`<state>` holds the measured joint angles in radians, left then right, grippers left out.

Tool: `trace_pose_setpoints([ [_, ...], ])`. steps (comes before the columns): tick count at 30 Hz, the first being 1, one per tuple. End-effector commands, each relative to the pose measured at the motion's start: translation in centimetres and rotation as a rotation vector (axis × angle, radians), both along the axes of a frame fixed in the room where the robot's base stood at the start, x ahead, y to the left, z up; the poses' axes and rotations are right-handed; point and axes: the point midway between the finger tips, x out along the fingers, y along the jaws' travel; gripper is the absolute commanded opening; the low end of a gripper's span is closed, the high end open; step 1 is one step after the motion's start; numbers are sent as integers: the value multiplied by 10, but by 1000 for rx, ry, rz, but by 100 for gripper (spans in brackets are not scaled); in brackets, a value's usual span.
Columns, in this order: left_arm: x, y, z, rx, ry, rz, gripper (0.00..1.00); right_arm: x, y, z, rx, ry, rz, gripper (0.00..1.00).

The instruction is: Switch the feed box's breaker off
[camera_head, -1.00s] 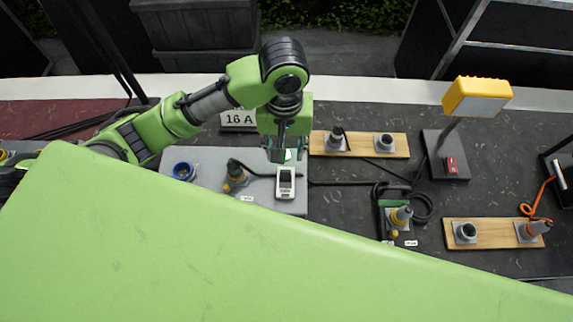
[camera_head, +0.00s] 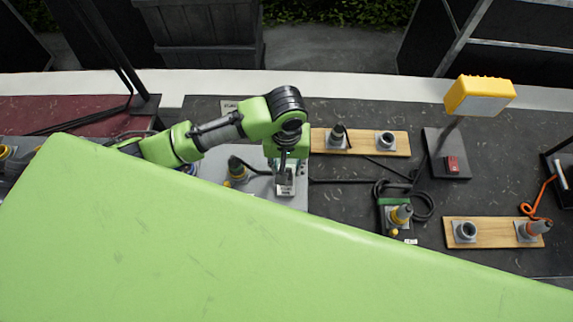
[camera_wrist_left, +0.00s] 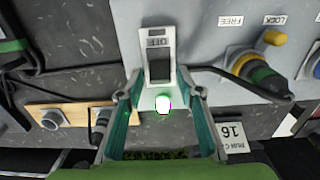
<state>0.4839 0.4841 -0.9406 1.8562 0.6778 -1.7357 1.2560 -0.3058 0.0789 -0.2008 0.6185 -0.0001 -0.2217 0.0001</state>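The feed box (camera_head: 262,186) is a grey box at the left of the dark ground, partly hidden by my left arm and a large green surface. Its breaker (camera_head: 285,188) is a small light-framed unit near the box's right end. In the left wrist view the breaker (camera_wrist_left: 157,48) shows a dark lever (camera_wrist_left: 159,70). My left gripper (camera_head: 287,166) is over the breaker, pointing down. In the left wrist view the left gripper's (camera_wrist_left: 160,80) teal fingers stand apart on either side of the lever; I cannot tell whether they touch it. My right gripper is out of view.
A yellow plug (camera_wrist_left: 262,76) with a black cable sits in the box beside the breaker. Wooden boards with sockets (camera_head: 360,142) and (camera_head: 490,232) lie to the right. Loose black cable (camera_head: 422,207) lies between.

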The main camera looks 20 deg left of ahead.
Motion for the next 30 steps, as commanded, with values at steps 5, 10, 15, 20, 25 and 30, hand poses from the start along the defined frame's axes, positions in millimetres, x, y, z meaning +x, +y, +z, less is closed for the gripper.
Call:
trace_pose_setpoints([
  [5, 0, 0, 0, 0, 0, 0, 0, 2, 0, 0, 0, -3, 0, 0],
  [10, -1, 0, 0, 1, -5, 0, 0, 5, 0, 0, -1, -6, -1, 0],
  [15, -3, -1, 1, 12, -40, -1, 0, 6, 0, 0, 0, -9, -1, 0],
  [20, -9, -3, 1, 33, -118, -2, 0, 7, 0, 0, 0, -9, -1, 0],
  [25, -17, -5, 2, 69, -248, -2, 0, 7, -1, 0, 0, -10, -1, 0],
  [30, -26, -8, 0, 108, -387, -1, 0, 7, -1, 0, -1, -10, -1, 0],
])
